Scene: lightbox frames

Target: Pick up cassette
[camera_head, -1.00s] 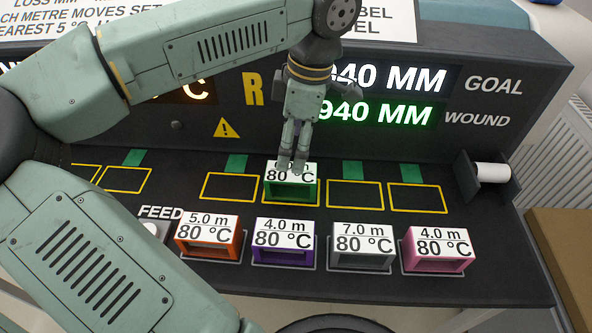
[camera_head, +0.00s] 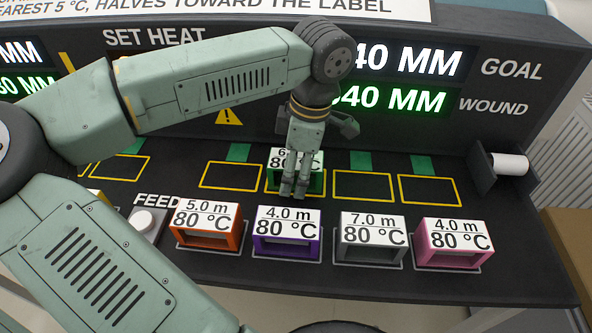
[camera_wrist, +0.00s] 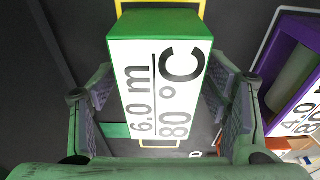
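The green cassette (camera_head: 318,177), its white label reading 6.0 m and 80 °C, stands in a yellow-outlined slot on the dark bench. My gripper (camera_head: 294,190) is low over it and hides part of it. In the wrist view the cassette (camera_wrist: 160,85) lies between my open fingers (camera_wrist: 160,105), one on each side; firm contact does not show. In front stand an orange cassette (camera_head: 205,241), a purple cassette (camera_head: 287,248), a grey cassette (camera_head: 368,254) and a pink cassette (camera_head: 451,260), each on its own holder.
Empty yellow-outlined slots (camera_head: 362,187) lie on both sides of the green cassette. A white FEED button (camera_head: 147,222) is at the left. A panel with GOAL and WOUND readouts (camera_head: 400,98) rises behind. A white roll (camera_head: 509,165) sits in a holder at the right.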

